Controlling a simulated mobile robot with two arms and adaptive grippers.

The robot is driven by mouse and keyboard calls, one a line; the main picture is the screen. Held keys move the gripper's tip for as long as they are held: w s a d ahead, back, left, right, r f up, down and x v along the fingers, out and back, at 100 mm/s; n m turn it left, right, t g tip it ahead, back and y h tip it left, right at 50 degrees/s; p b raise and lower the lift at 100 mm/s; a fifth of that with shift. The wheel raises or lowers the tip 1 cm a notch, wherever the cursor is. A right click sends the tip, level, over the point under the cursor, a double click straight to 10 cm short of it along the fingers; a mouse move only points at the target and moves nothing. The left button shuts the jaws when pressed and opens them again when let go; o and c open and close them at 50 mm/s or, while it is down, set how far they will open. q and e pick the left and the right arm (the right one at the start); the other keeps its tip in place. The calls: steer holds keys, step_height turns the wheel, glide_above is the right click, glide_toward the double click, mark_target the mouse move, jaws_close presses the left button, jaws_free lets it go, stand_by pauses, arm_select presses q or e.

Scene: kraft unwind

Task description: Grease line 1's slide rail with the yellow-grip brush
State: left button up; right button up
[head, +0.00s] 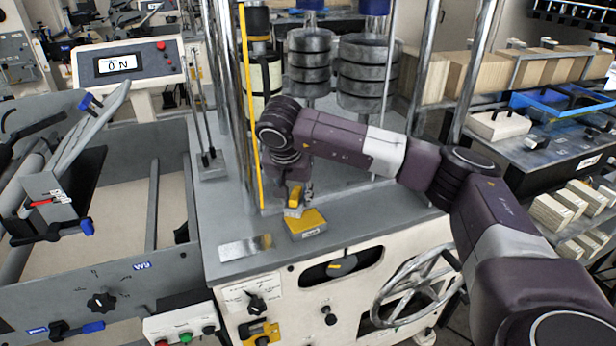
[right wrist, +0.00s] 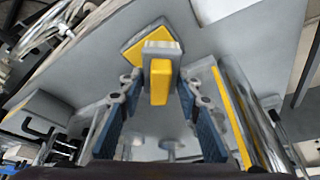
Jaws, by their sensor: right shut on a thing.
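My right gripper (head: 294,205) is over the grey machine top in the head view, pointing down. It is shut on the yellow-grip brush, whose yellow grip (right wrist: 160,82) sits between the fingertips in the right wrist view. The brush's pale head (right wrist: 162,47) points away from the gripper. A yellow block (head: 306,224) with a small label lies on the machine top just below the brush; it also shows in the right wrist view (right wrist: 133,50). I cannot tell whether brush and block touch. I cannot identify line 1's slide rail for sure. My left gripper is not in view.
A yellow upright strip (head: 247,110) and chrome columns stand behind the gripper. A handwheel (head: 415,290) is on the front. A grey frame marked W9 (head: 140,266) stands at left.

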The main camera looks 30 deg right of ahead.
mark_target(301, 187)
steer(key=w+d, duration=0.1)
steer(key=d+m, duration=0.1)
steer(key=shift+w+d+r+g, duration=0.2)
steer(key=shift+w+d+g, duration=0.1)
steer(key=shift+w, duration=0.05)
steer(key=shift+d+f+m, duration=0.1)
steer(key=shift+d+m, duration=0.2)
steer(key=shift+s+d+f, duration=0.1)
steer(key=shift+s+d, duration=0.05)
steer(key=shift+s, duration=0.05)
step_height(301, 187, down, 2)
steer(key=shift+s+h+b, duration=0.1)
steer(key=shift+h+b, duration=0.2)
steer(key=shift+b, duration=0.45)
steer(key=shift+f+b, duration=0.7)
steer(key=shift+f, duration=0.25)
steer(key=shift+f+b, duration=0.45)
steer(key=shift+f, duration=0.35)
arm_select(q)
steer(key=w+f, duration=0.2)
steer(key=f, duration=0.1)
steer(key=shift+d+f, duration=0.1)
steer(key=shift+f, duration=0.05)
